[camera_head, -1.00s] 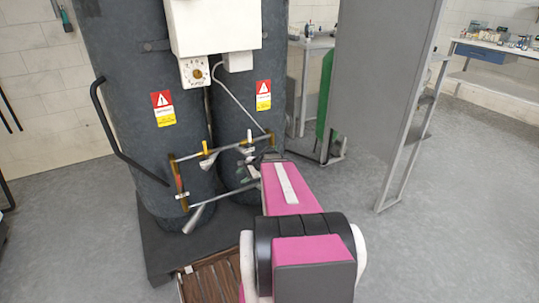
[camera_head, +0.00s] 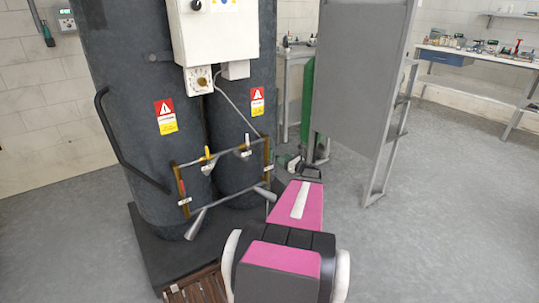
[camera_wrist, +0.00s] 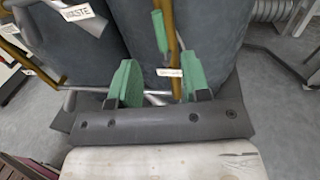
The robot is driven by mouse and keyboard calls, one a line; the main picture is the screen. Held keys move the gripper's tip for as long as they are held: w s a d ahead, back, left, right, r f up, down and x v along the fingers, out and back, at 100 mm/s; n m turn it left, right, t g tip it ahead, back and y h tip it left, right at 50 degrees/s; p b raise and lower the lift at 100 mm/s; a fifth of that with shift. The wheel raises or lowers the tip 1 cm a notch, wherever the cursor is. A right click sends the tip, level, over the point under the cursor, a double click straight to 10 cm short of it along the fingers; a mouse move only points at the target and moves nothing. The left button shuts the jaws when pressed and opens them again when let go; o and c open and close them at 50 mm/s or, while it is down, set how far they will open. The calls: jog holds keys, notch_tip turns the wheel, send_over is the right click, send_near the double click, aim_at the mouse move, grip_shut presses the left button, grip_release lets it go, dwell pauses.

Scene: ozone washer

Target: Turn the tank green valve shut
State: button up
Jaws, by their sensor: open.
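In the wrist view, the green valve handle (camera_wrist: 160,32) stands upright beside a brass-coloured pipe (camera_wrist: 172,45), roughly in line with it. A small white label (camera_wrist: 168,72) hangs on the pipe below the handle. My gripper (camera_wrist: 158,80) is open, with its green fingers wide apart. The lower pipe and label appear between the fingers in the picture; the handle appears beyond the fingertips. I see no contact with the handle. In the head view, my pink arm reaches the right side of the pipe frame (camera_head: 223,164); I cannot make out the green handle there.
Two dark tanks (camera_head: 142,150) stand behind the pipes on a dark base (camera_head: 160,258). Yellow (camera_head: 207,153), white (camera_head: 247,141) and red (camera_head: 181,187) handles sit on the frame. A grey panel (camera_head: 360,80) stands at right. The floor farther right is clear.

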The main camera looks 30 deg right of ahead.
send_over(271, 161)
jog(key=shift+w+d, duration=0.2)
jog(key=shift+w, duration=0.2)
grip_shut()
